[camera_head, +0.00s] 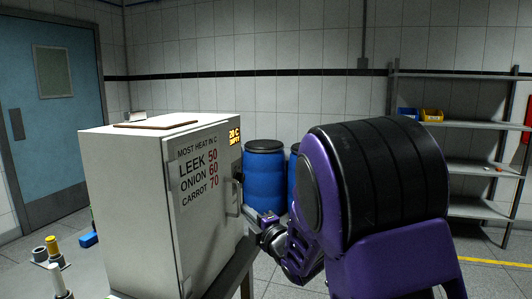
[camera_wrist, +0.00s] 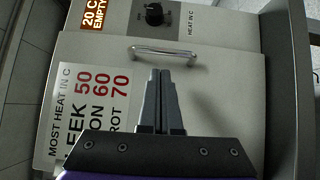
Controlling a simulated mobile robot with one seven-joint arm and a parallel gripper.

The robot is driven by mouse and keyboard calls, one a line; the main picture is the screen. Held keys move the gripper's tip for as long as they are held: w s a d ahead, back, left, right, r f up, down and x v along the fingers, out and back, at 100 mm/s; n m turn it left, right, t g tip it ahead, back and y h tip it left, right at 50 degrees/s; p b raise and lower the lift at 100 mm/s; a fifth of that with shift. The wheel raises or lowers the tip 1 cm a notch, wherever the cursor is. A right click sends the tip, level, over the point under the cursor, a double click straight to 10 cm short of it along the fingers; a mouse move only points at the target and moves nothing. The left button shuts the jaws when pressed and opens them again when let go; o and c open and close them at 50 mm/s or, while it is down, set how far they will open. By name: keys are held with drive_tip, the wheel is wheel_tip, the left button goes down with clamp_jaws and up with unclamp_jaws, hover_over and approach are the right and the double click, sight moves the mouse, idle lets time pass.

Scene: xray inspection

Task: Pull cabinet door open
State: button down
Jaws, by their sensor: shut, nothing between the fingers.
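The cabinet (camera_head: 125,205) is a white box with its front facing right in the head view. Its door (camera_head: 205,215) looks shut and bears the text "MOST HEAT IN C" with leek, onion and carrot values. A metal bar handle (camera_wrist: 165,53) runs across the door near the edge by the dial. The handle also shows in the head view (camera_head: 235,199). My gripper (camera_wrist: 161,72) is shut and empty, its fingertips pointing at the handle and close to it. I cannot tell whether they touch it. In the head view my gripper is partly hidden behind the cabinet front and my arm.
A black dial (camera_wrist: 154,14) and a "20 C EMPTY" display (camera_wrist: 92,14) sit beside the door. Blue barrels (camera_head: 264,178) stand behind the cabinet. A grey shelf (camera_head: 470,166) with small bins is at the right. A blue room door (camera_head: 50,120) is at the left.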

approach(229, 203)
drive_tip(key=x, duration=0.4)
drive_tip(key=shift+a+r, duration=0.2)
drive_tip(key=shift+a, duration=0.05)
drive_tip(key=shift+d, duration=0.2)
